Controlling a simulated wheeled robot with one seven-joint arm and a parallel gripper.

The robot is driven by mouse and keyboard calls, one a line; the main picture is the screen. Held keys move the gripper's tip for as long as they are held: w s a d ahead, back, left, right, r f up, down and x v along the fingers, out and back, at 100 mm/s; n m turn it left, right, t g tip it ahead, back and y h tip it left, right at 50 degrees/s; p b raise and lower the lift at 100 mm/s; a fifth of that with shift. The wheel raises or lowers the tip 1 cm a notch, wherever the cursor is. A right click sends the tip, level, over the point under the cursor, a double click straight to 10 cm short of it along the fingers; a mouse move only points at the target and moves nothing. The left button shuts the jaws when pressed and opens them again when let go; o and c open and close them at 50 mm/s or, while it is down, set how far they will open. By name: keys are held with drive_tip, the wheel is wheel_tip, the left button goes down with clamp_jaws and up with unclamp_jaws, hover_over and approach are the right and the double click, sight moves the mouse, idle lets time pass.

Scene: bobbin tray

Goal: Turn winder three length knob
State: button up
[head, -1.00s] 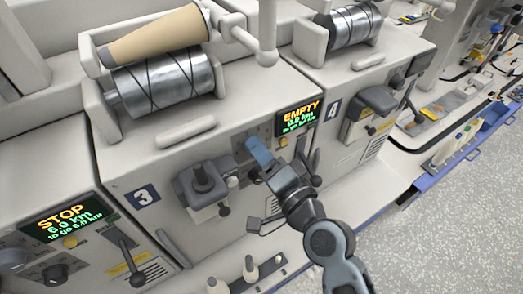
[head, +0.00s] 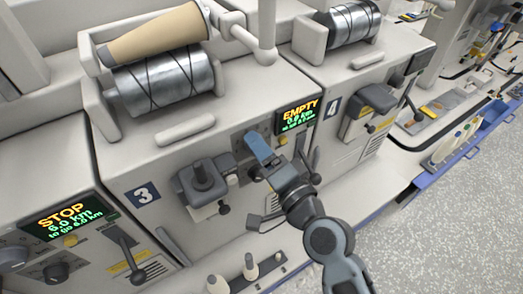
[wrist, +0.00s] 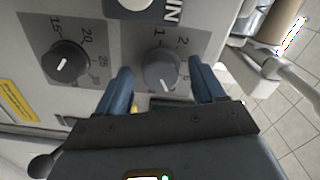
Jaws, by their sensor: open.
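Winder three, marked by a "3" plate (head: 142,194), stands in the middle of the head view. In the wrist view its panel has a grey knob (wrist: 163,70) with scale figures such as 1 and 2, and a dark knob (wrist: 67,62) with 15, 20 and 25. The knobs' name labels are not readable. My gripper (head: 258,150) is open at the panel. In the wrist view its blue fingers (wrist: 164,88) stand on either side of the grey knob, with gaps visible. The head view hides most of this knob behind the gripper.
A display reading EMPTY (head: 297,117) sits just right above my gripper. A grey lever box (head: 202,185) juts out at its left. Winder four, marked "4" (head: 333,106), stands to the right. Open floor (head: 440,230) lies at the lower right.

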drive_tip(key=b+v, duration=0.2)
drive_tip(key=v, duration=0.5)
drive_tip(key=shift+s+d, duration=0.2)
drive_tip(key=shift+s, duration=0.1)
idle(0.4)
drive_tip(key=s+d+f+n+h, duration=0.1)
drive_tip(key=s+d+f+h, duration=0.1)
drive_tip(key=s+d+h, duration=0.4)
drive_tip(key=s+d+f+n+h, duration=0.1)
drive_tip(key=s+d+f, duration=0.2)
drive_tip(key=s+d, duration=0.6)
drive_tip(key=s+d+r+n+h, duration=0.1)
drive_tip(key=s+d+r+n, duration=0.1)
drive_tip(key=s, duration=0.6)
drive_tip(key=s+d+r+n+h+p, duration=0.1)
drive_tip(key=s+r+n+h, duration=0.1)
drive_tip(key=s+r, duration=0.3)
drive_tip(key=s+n, duration=0.1)
drive_tip(key=s, duration=0.2)
drive_tip(key=shift+d+r, duration=0.3)
drive_tip(key=shift+d, duration=0.1)
drive_tip(key=shift+s, duration=0.1)
drive_tip(key=shift+c, duration=0.4)
